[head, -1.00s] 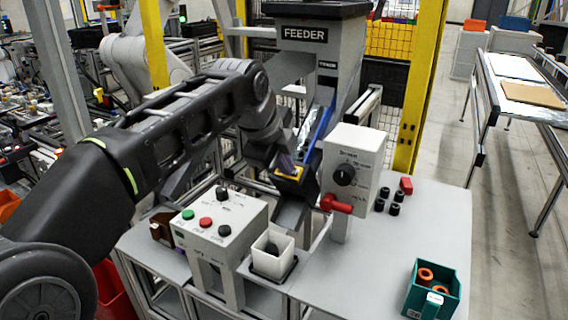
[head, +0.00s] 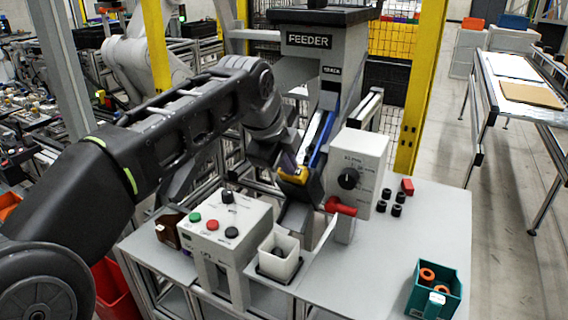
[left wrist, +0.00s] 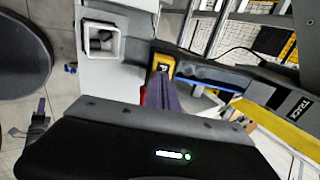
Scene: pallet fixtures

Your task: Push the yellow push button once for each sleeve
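The yellow push button housing (head: 295,175) sits at the lower end of the blue chute under the feeder (head: 312,41). It also shows in the left wrist view (left wrist: 162,66), just beyond my purple fingertips. My left gripper (head: 287,163) is at this yellow part; I cannot tell whether it touches. Its fingers look closed together as one narrow purple strip in the left wrist view (left wrist: 164,92), with nothing seen between them. Several small black sleeve-like pieces (head: 397,209) stand on the table. Orange rings (head: 427,275) lie in a teal bin (head: 456,301). My right gripper is out of view.
A control box (head: 215,240) with green, red and black buttons stands left of a white square cup (head: 293,263). A dial box (head: 365,150) with a red handle (head: 341,206) stands right of the chute. The grey table (head: 375,255) is clear toward its front middle.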

